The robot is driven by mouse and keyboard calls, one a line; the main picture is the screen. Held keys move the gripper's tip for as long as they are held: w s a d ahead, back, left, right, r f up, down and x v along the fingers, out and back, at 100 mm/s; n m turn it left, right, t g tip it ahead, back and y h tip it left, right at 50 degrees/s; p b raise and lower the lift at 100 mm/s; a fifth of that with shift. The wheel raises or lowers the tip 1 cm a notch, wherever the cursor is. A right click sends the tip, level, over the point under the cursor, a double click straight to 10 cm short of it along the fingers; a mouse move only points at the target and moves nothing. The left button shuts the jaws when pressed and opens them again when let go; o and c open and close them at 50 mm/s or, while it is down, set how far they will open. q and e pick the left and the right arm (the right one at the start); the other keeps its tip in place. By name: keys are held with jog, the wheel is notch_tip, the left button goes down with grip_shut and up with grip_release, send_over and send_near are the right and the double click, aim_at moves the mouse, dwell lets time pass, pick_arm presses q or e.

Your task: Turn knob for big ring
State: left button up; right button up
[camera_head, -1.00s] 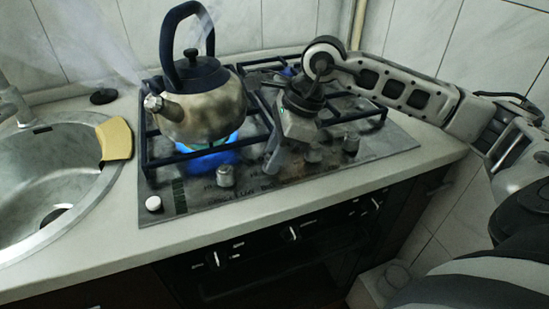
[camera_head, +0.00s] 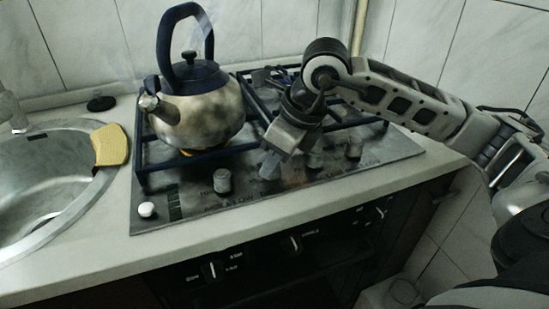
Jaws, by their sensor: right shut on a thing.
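The stovetop (camera_head: 200,212) has a front row of grey knobs. A leftmost knob (camera_head: 222,181) is bare, and a middle knob (camera_head: 315,159) and a right knob (camera_head: 354,148) stand right of my gripper. My right gripper (camera_head: 269,167) reaches down to the front row between the leftmost and middle knobs. It is shut on a knob there, mostly hidden by the fingers. The burner under the kettle (camera_head: 200,115) shows no blue flame, only a faint orange glow (camera_head: 195,152). Which ring is the big one I cannot tell. My left gripper is not in view.
The kettle stands on the left grate (camera_head: 147,183), its handle rising high. A white button (camera_head: 147,209) sits at the stovetop's front left. A sink (camera_head: 50,175) with a yellow sponge (camera_head: 110,145) lies left. Oven knobs (camera_head: 211,270) are below the counter edge.

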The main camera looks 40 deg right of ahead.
dwell(0.3)
jog(key=o, duration=1)
jog(key=shift+r, duration=0.1)
pick_arm(q)
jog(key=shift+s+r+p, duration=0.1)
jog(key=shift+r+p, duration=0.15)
jog(key=shift+p, duration=0.6)
pick_arm(e)
jog(key=shift+v, duration=7.95)
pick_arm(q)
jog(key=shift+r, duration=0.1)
pick_arm(e)
jog(key=shift+s, duration=0.1)
